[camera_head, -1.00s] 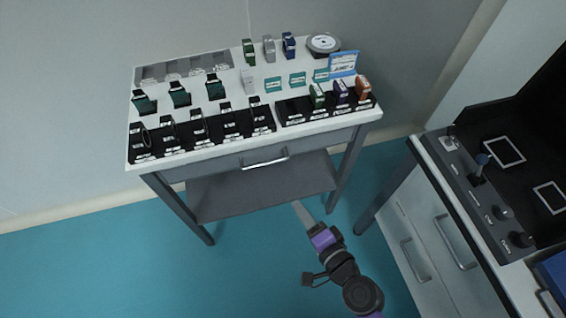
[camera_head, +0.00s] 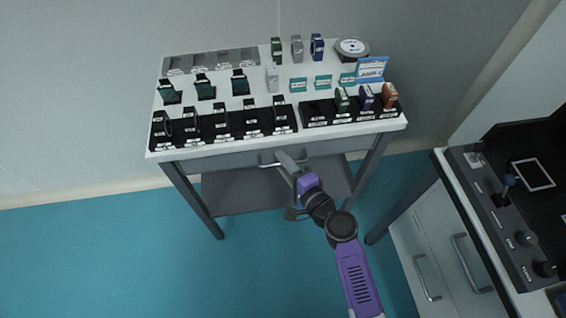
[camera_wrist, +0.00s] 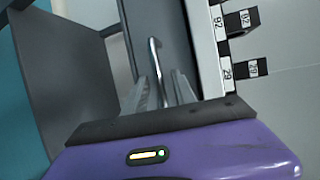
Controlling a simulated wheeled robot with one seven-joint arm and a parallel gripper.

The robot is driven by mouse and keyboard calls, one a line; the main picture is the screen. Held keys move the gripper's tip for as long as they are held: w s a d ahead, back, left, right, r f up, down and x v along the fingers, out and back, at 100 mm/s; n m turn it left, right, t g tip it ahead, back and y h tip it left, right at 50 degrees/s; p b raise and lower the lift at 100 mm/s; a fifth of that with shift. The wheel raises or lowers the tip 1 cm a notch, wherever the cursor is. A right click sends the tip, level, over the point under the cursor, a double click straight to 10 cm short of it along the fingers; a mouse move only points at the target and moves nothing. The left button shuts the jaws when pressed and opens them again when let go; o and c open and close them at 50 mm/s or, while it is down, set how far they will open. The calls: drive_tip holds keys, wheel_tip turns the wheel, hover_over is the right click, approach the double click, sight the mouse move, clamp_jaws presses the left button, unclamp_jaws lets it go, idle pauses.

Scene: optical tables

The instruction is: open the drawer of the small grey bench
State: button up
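The small grey bench (camera_head: 155,152) stands against the wall with a white top and dark grey legs. Its drawer (camera_head: 225,160) is under the top and looks closed, its front flush with the frame. The silver bar handle (camera_head: 268,164) is partly hidden by my gripper (camera_head: 287,162). In the wrist view, my gripper (camera_wrist: 160,92) is open, with a finger on each side of the handle (camera_wrist: 153,58), which runs between them. I cannot tell whether either finger touches it. The drawer front (camera_wrist: 162,22) lies just beyond.
Black trays (camera_head: 222,138) with straps and small labelled items fill the bench top. A lower shelf (camera_head: 240,190) is below the drawer. A white cabinet with a dark control panel (camera_head: 495,205) stands close on the right. Teal floor (camera_head: 110,250) is clear at left.

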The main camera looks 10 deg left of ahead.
drive_tip(key=shift+w+a, duration=0.1)
drive_tip(key=shift+w, duration=0.05)
drive_tip(key=shift+c, duration=0.4)
clamp_jaws()
idle(1.0)
